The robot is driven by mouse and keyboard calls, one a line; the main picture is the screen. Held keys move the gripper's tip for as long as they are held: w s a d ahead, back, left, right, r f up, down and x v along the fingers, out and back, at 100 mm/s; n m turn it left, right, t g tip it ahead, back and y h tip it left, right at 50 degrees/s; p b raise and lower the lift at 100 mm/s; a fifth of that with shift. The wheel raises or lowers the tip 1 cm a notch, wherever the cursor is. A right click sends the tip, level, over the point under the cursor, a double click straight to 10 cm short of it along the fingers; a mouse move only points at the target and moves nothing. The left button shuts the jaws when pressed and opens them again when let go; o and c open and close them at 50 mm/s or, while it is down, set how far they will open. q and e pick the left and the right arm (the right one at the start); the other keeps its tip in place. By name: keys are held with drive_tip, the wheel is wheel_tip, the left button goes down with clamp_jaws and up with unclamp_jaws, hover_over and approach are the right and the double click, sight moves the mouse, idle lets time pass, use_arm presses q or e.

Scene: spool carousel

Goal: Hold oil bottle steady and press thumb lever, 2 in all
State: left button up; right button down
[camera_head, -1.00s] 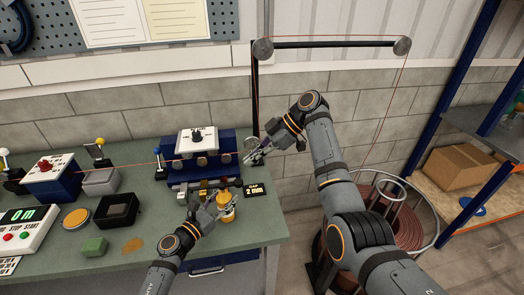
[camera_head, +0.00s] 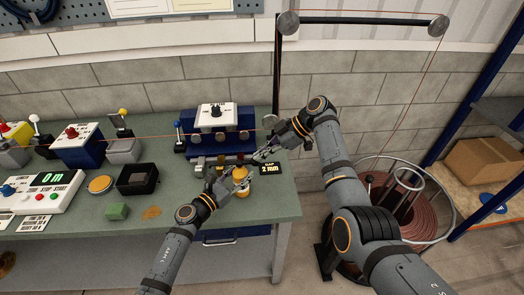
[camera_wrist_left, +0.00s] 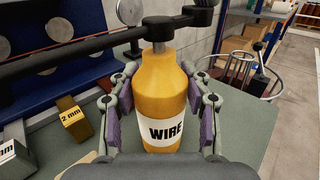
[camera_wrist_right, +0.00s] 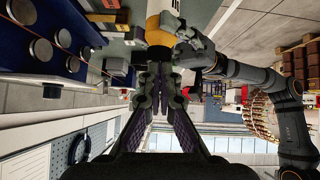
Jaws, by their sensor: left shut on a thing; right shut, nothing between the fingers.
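The oil bottle (camera_head: 241,192) is yellow and stands at the bench's front edge. In the left wrist view the bottle (camera_wrist_left: 162,88) is upright, with a white WIRE label. My left gripper (camera_head: 232,186) is shut on its sides, one finger on each side. A dark bar with a rounded end (camera_wrist_left: 160,27) crosses above the bottle's neck; I cannot tell whether it is the thumb lever or spout. My right gripper (camera_head: 257,160) is shut and empty, just behind and above the bottle. In the right wrist view its closed fingertips (camera_wrist_right: 159,78) point toward the yellow bottle (camera_wrist_right: 160,30).
A blue roller unit (camera_head: 217,140) stands behind the bottle, with a red wire running through. A wire spool (camera_head: 405,215) stands on the floor at right.

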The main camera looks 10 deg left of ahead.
drive_tip(key=shift+f, duration=0.5)
drive_tip(key=shift+r, duration=0.1)
drive_tip(key=a+r+v, duration=0.2)
drive_tip(key=v, duration=1.1)
drive_tip(key=shift+s, duration=0.35)
